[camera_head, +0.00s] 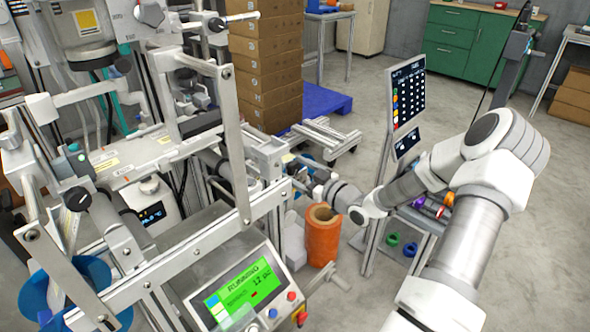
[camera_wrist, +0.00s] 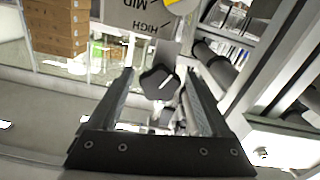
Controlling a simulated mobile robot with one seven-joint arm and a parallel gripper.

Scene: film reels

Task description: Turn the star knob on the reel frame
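The star knob (camera_wrist: 160,84) is dark with a white pointer line and shows in the middle of the wrist view. It sits below a grey plate (camera_wrist: 135,15) marked HIGH and MID, with a yellow patch. My gripper (camera_wrist: 159,72) is open, with one finger to each side of the knob in the picture. A gap shows on both sides, and I cannot tell how deep the knob sits between the fingertips. In the head view my arm reaches in from the right to the reel frame (camera_head: 235,140); there the knob is not clearly seen.
An orange roll (camera_head: 323,240) stands below my wrist. A panel post (camera_head: 405,95) rises close beside my arm. A green display (camera_head: 243,290) reading RUNNING is at the front. Stacked boxes (camera_head: 268,65) stand behind. Open floor lies at the right.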

